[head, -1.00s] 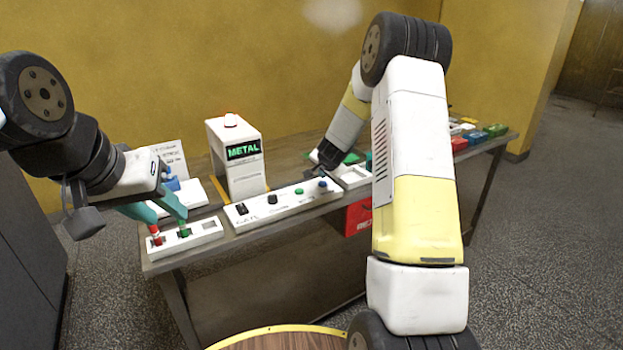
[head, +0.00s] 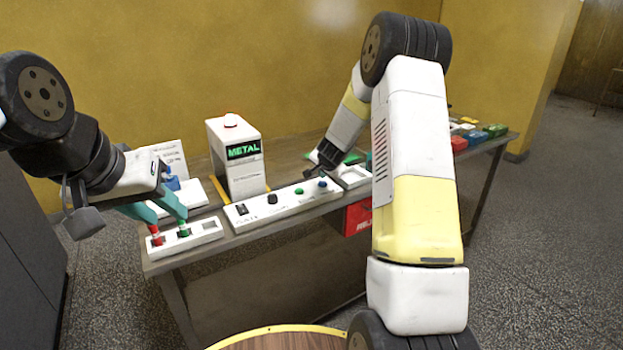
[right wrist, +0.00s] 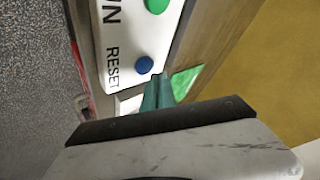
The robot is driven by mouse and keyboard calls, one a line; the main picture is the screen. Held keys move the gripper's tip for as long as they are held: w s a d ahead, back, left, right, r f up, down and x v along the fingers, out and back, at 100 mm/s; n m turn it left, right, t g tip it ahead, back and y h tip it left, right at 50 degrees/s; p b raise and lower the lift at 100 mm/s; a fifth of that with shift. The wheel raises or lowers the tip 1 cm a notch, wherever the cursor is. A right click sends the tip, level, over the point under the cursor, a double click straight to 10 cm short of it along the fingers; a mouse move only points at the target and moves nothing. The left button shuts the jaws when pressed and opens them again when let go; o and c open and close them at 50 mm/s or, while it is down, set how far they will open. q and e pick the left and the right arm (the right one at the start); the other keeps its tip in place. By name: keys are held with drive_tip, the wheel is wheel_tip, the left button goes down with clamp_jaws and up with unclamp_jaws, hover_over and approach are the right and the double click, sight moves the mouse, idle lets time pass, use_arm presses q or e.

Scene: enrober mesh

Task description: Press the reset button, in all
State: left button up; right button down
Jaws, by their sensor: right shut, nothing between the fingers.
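The reset button is a round blue button on the white control panel. It shows in the right wrist view (right wrist: 145,65) beside the word RESET and in the head view (head: 323,184) near the panel's right end. My right gripper (right wrist: 157,80) is shut and empty. Its teal fingertips are just beside the blue button in the right wrist view; I cannot tell whether they touch it. In the head view its fingers are hard to make out. My left gripper (head: 168,217) is open, its fingertips at a red peg (head: 156,237) and a green peg (head: 184,231).
The control panel (head: 255,215) also bears black knobs and a green button (head: 299,191). Coloured blocks (head: 478,137) lie at the table's far right. A red box (head: 357,217) hangs at the front edge.

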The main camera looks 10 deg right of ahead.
sight(323, 184)
drive_tip(key=shift+f, duration=0.15)
drive_tip(key=shift+f, duration=0.3)
drive_tip(key=shift+f, duration=0.5)
idle(0.9)
drive_tip(key=shift+r, duration=0.95)
drive_tip(key=shift+r, duration=0.1)
drive_tip(key=shift+r, duration=2.4)
